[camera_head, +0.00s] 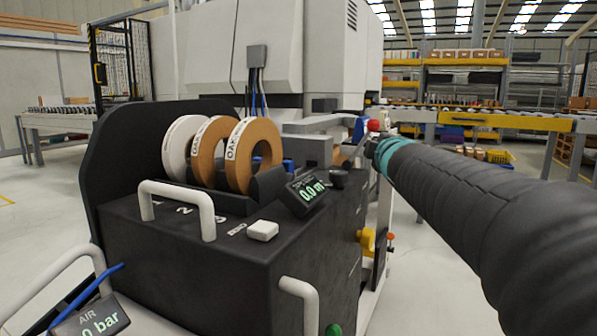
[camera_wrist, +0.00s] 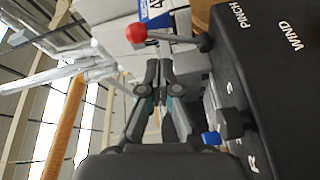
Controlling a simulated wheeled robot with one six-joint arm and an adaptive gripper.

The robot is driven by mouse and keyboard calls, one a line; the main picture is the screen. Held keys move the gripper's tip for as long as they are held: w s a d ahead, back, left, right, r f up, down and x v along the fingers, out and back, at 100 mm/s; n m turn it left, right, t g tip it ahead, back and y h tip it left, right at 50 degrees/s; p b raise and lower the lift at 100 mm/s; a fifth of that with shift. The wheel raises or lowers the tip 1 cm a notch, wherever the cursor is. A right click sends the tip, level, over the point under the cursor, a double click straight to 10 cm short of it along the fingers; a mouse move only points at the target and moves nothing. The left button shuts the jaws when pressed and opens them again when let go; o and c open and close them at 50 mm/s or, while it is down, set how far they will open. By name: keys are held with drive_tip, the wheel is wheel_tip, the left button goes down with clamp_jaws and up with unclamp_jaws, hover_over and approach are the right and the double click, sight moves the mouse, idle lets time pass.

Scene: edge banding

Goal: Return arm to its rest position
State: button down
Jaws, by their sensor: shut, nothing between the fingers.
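My arm comes in from the right of the head view as a thick dark sleeve with a teal band. Its end is near the right rear of the black edge-banding machine (camera_head: 170,245). My gripper shows in the wrist view (camera_wrist: 159,72) with its two dark fingers together and nothing between them. In the head view the fingers are mostly hidden at the arm's end. A red ball knob (camera_head: 374,125) on a lever is close to the arm's end; it also shows in the wrist view (camera_wrist: 136,33), just beyond the fingertips. I cannot tell whether they touch.
Banding rolls, one white (camera_head: 178,150) and two oak-coloured (camera_head: 253,155), stand on the machine. White handles (camera_head: 178,190) and a small display (camera_head: 307,190) rise from its top. A yellow-edged conveyor (camera_head: 505,121) is behind. Open floor (camera_head: 425,270) lies below the arm.

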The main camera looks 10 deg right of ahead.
drive_tip(key=s+d+f+m+g+h+p, duration=0.1)
drive_tip(key=s+f+m+g, duration=0.35)
drive_tip(key=f, duration=0.45)
drive_tip(key=s+d+f+m+g+h+p, duration=0.1)
drive_tip(key=s+f+m+g, duration=0.2)
drive_tip(key=s+f+m, duration=0.4)
drive_tip(key=s+a+f+g+y+p, duration=0.1)
drive_tip(key=s+a+p, duration=0.2)
drive_tip(key=s, duration=0.4)
drive_tip(key=s+a+f+m+g+y+p, duration=0.1)
drive_tip(key=s+a+f+g+y+p, duration=0.1)
drive_tip(key=s+a, duration=0.3)
drive_tip(key=s+a+f+m+g+y+p, duration=0.1)
drive_tip(key=s+a+f+p, duration=0.1)
drive_tip(key=s, duration=0.8)
drive_tip(key=shift+a+f+p, duration=0.2)
drive_tip(key=shift+a+p, duration=0.6)
drive_tip(key=shift+a, duration=0.25)
drive_tip(key=shift+g, duration=0.25)
